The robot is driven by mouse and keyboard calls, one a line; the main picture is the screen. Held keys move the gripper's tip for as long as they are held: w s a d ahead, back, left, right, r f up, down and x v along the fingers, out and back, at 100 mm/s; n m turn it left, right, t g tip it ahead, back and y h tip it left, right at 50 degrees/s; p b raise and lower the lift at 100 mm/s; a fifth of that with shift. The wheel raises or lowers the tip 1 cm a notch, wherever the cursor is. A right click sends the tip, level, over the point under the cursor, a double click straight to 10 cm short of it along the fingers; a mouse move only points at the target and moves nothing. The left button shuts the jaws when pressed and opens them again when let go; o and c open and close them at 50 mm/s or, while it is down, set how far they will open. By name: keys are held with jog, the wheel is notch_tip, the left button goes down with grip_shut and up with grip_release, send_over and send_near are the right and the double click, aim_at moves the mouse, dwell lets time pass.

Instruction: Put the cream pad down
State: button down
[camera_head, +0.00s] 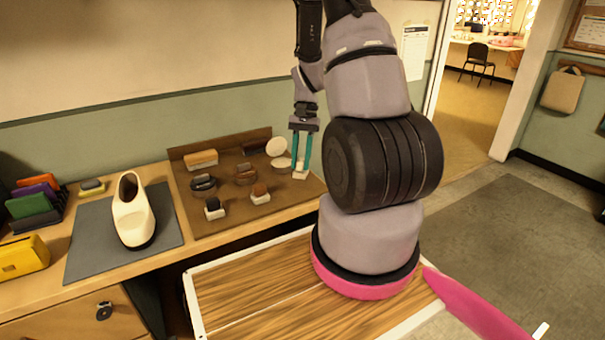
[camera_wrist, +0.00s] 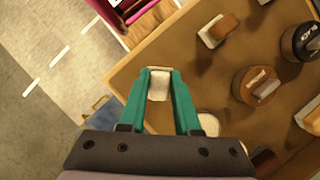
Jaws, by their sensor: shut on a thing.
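The cream pad (camera_wrist: 159,85) is between the two teal fingers of my gripper (camera_wrist: 158,80) in the wrist view. In the head view my gripper (camera_head: 301,165) points down at the right end of the brown tray, with the cream pad (camera_head: 300,174) at its fingertips. My gripper is shut on the pad. The pad is at or just above the brown tray (camera_head: 236,217), near its right edge; I cannot tell whether it touches.
The tray holds several brushes and tins, among them a wooden brush (camera_head: 201,158), a dark tin (camera_head: 203,184) and a round cream piece (camera_head: 276,147). A cream shoe (camera_head: 132,212) stands on a grey mat (camera_head: 88,250). A yellow case (camera_head: 22,258) lies at far left.

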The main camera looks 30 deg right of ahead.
jog(key=shift+f, duration=2)
jog(key=shift+f, duration=0.1)
jog(key=c, duration=0.6)
grip_release()
jog(key=v, duration=1.2)
notch_tip(320, 180, up, 17)
jog(key=n+t+h, duration=0.1)
jog(key=n+t, duration=0.1)
jog(key=t, duration=0.3)
send_over(300, 172)
jog(key=a, duration=0.4)
jog(key=shift+s+a+r+n+t, duration=0.45)
jog(key=shift+s+a+r+t, duration=0.55)
jog(key=shift+s+r, duration=0.75)
jog(key=shift+s+a+r+n+t, duration=0.4)
jog(key=shift+s+a+r+t, duration=0.6)
jog(key=shift+s+r, duration=0.7)
jog(key=shift+s+a+r+n+t, duration=0.45)
jog(key=shift+s+a+r+t, duration=0.25)
jog(key=shift+s+a+r, duration=0.95)
